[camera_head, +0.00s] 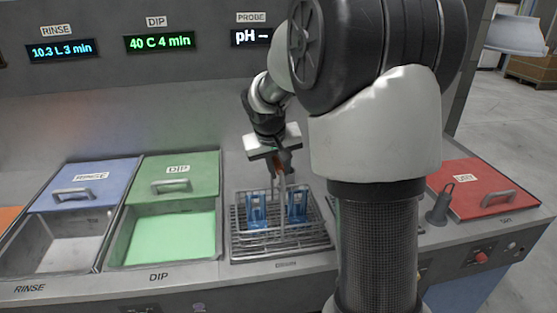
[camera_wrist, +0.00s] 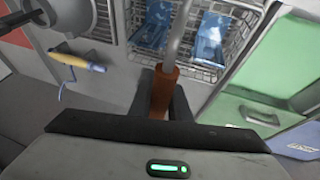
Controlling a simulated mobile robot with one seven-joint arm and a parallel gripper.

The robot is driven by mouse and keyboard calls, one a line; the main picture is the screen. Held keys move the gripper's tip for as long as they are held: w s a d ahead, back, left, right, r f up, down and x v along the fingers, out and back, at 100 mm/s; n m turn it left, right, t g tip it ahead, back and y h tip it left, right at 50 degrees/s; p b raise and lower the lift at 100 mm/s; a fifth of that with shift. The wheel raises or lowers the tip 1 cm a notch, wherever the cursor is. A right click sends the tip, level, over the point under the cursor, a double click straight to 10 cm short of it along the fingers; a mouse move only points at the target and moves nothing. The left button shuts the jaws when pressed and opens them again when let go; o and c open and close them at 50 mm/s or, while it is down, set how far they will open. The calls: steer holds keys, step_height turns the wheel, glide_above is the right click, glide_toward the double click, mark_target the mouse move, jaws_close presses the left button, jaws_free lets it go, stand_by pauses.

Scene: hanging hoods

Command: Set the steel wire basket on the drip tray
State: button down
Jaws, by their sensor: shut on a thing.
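The steel wire basket (camera_head: 271,222) holds two blue pieces (camera_head: 257,210) and is over the grey slatted drip tray (camera_head: 280,257) in the middle of the counter. It looks level; I cannot tell whether it touches the slats or hangs just above them. My gripper (camera_head: 279,166) is above the basket, shut on the brown grip of its upright handle. In the wrist view, my gripper (camera_wrist: 163,105) holds that brown grip (camera_wrist: 163,90), and the basket (camera_wrist: 243,28) shows beyond. The handle rod and the arm hide parts of the basket and tray.
Left of the tray, an open dip tank (camera_head: 165,238) holds green liquid; its green lid (camera_head: 195,182) is pushed back. Further left is an open rinse tank (camera_head: 70,250) with a blue lid. A red dry lid (camera_head: 480,190) is at right. A yellow-handled hook (camera_wrist: 80,62) lies nearby.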

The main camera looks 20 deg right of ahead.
steer(key=shift+f, duration=0.2)
steer(key=c, duration=1.7)
jaws_free()
steer(key=shift+f, duration=0.1)
steer(key=shift+o, duration=0.2)
